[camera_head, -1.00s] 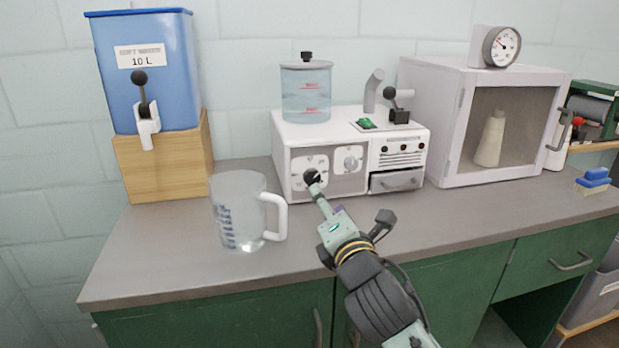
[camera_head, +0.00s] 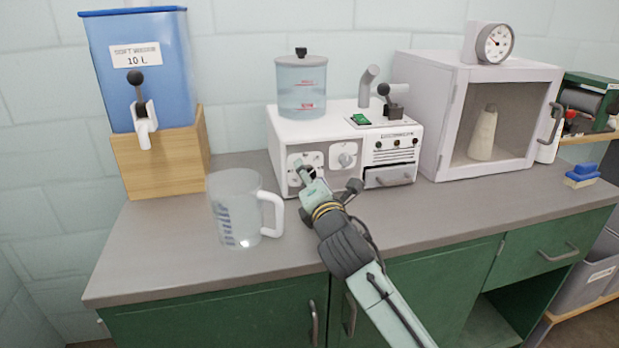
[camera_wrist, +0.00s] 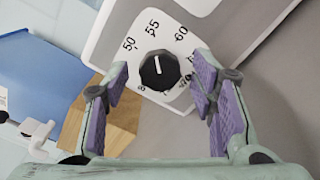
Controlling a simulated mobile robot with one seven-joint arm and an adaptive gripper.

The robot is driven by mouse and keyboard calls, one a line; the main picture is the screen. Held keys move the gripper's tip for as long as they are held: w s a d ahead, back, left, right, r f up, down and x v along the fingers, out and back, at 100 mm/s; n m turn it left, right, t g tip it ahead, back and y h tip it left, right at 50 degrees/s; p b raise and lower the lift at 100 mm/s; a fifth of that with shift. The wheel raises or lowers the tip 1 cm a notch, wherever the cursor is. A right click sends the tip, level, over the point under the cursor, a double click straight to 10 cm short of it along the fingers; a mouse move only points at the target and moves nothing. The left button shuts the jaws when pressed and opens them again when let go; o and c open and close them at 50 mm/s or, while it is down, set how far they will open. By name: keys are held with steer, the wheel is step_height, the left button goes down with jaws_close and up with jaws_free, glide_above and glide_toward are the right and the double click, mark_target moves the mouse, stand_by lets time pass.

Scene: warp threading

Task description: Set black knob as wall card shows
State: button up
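The black knob (camera_wrist: 159,69) is round with a white pointer line, on a white dial plate (camera_wrist: 178,96) marked 50, 55, 60 and more. In the wrist view its pointer is near 55. The dial sits at the front left of the white machine (camera_head: 345,127). My gripper (camera_wrist: 161,84) is open, its purple-padded fingers apart on either side of the knob's lower part in the picture, with nothing visibly gripped. In the head view my gripper (camera_head: 308,178) is at the dial and partly hides the knob. No wall card is visible.
A clear measuring jug (camera_head: 237,208) stands left of my arm on the grey counter (camera_head: 160,250). A blue tank (camera_head: 140,90) on a wooden block (camera_head: 160,168) is at the left. A second knob (camera_head: 345,160) sits right of the dial. A white cabinet (camera_head: 430,110) stands right.

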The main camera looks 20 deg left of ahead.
steer(key=c, duration=1.1)
steer(key=shift+f+m, duration=0.1)
steer(key=shift+m, duration=0.2)
steer(key=m+b, duration=0.2)
steer(key=m, duration=0.1)
steer(key=shift+a, duration=0.1)
steer(key=shift+m+b, duration=0.35)
steer(key=shift+m, duration=2.25)
steer(key=o, duration=1.1)
steer(key=shift+o, duration=0.2)
